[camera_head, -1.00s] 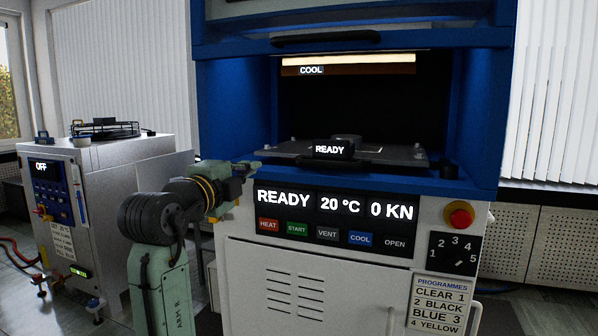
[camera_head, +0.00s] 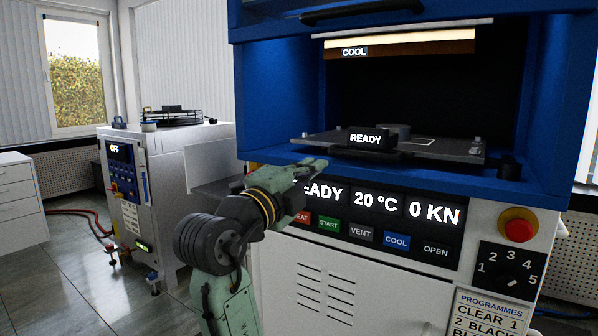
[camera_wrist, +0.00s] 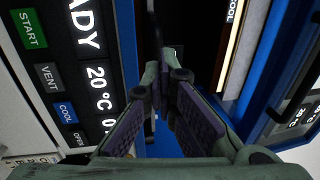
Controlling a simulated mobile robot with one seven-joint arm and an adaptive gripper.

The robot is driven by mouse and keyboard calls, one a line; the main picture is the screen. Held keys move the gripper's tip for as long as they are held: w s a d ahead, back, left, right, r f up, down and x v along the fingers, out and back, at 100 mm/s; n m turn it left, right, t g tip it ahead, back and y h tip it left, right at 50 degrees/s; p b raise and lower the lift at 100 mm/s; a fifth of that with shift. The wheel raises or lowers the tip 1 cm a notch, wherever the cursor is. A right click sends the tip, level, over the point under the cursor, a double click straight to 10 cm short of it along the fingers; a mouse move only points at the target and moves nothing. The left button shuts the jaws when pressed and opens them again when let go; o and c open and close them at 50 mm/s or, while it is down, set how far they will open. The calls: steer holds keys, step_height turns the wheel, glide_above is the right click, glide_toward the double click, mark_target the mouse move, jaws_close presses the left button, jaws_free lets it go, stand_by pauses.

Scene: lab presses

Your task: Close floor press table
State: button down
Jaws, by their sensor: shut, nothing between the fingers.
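The floor press (camera_head: 262,110) has a blue frame around a dark open chamber. Its table (camera_head: 440,152) is a flat dark plate with small corner posts, lying level in the lower chamber near the front opening. A dark block labelled READY (camera_head: 366,140) is at the plate's front edge. My gripper (camera_head: 316,165) is just below and left of the table's front, over the left end of the display panel. Its fingers are shut and empty. The wrist view shows the fingertips (camera_wrist: 163,75) pointing toward the dark chamber opening; I cannot tell whether they touch anything.
The display (camera_head: 375,205) reads READY, 20 °C and 0 KN, with coloured buttons below. A red emergency knob (camera_head: 519,230) and a dial (camera_head: 507,273) are at right. A grey machine marked OFF (camera_head: 170,165) stands at left. Open floor (camera_head: 60,270) lies left.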

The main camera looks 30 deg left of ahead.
mark_target(340, 165)
steer(key=w+p, duration=0.1)
steer(key=w, duration=0.2)
steer(key=w+r+p, duration=0.1)
steer(key=w, duration=0.2)
steer(key=shift+w+d+r, duration=0.15)
steer(key=shift+w, duration=0.25)
steer(key=w, duration=0.5)
steer(key=shift+d, duration=0.1)
steer(key=shift+s, duration=0.1)
